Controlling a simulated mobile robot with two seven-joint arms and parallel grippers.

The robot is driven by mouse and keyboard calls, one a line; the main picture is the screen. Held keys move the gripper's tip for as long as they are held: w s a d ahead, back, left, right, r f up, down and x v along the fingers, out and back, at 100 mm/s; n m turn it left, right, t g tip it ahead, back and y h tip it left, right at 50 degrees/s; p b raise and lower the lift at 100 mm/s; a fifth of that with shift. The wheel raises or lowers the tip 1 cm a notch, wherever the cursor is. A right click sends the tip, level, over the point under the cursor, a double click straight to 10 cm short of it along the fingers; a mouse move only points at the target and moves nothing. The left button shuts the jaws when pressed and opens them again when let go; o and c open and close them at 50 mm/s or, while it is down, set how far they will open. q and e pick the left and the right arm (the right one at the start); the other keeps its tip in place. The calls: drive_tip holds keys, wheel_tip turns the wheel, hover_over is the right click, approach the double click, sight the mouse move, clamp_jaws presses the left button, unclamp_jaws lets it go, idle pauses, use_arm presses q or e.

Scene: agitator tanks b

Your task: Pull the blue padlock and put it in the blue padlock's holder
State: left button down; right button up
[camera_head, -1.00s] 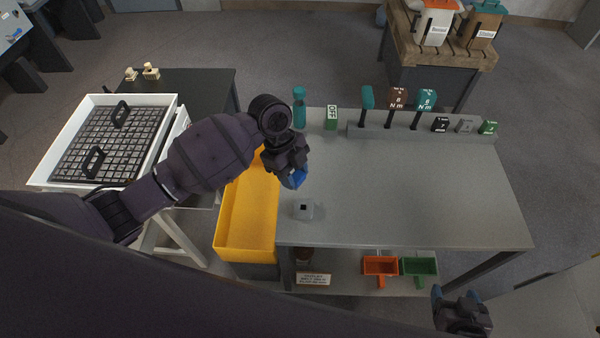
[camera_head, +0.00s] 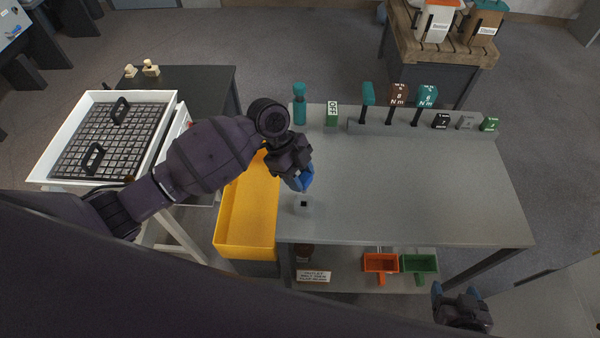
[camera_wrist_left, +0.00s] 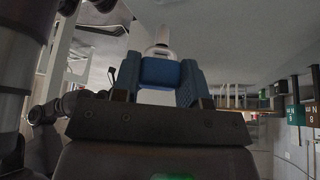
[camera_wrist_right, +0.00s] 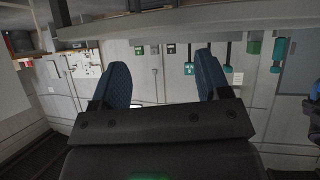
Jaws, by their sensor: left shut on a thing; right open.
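My left gripper (camera_head: 301,182) is shut on the blue padlock (camera_wrist_left: 160,72) and holds it above the near left part of the grey table. In the left wrist view the blue body sits between the two blue fingers, with a pale shackle beyond it. In the head view the padlock is hard to tell from the fingertips. A small grey block with a dark square hole (camera_head: 304,205) stands on the table just below the gripper in the picture; it may be the holder. My right gripper (camera_head: 458,292) is open and empty, off the table's front right.
A yellow bin (camera_head: 247,215) stands at the table's left edge. A teal bottle-like object (camera_head: 299,105), an OFF block (camera_head: 331,114) and a rack (camera_head: 430,131) of handled tools line the back. Orange (camera_head: 380,263) and green trays (camera_head: 418,264) sit on the lower shelf. The table's middle (camera_head: 420,190) is clear.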

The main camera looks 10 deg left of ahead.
use_arm(q)
drive_tip(key=shift+f+b, duration=1.15)
drive_tip(key=shift+f, duration=1)
use_arm(e)
drive_tip(key=shift+w+a+f, duration=0.1)
drive_tip(key=shift+w+f, duration=0.45)
drive_tip(key=shift+f, duration=0.1)
drive_tip(key=shift+r, duration=0.3)
drive_tip(key=shift+s+f, duration=0.1)
drive_tip(key=shift+s, duration=0.05)
use_arm(q)
drive_tip(key=shift+p, duration=0.45)
use_arm(e)
drive_tip(key=shift+r, duration=0.2)
use_arm(q)
drive_tip(key=shift+f, duration=0.15)
use_arm(e)
drive_tip(key=shift+w, duration=0.25)
use_arm(q)
drive_tip(key=shift+f+b, duration=0.4)
drive_tip(key=shift+f, duration=0.2)
use_arm(e)
drive_tip(key=shift+f, duration=0.3)
use_arm(q)
drive_tip(key=shift+f+b, duration=0.3)
drive_tip(key=shift+f, duration=0.2)
use_arm(e)
drive_tip(key=shift+s+f, duration=0.25)
drive_tip(key=shift+f, duration=0.15)
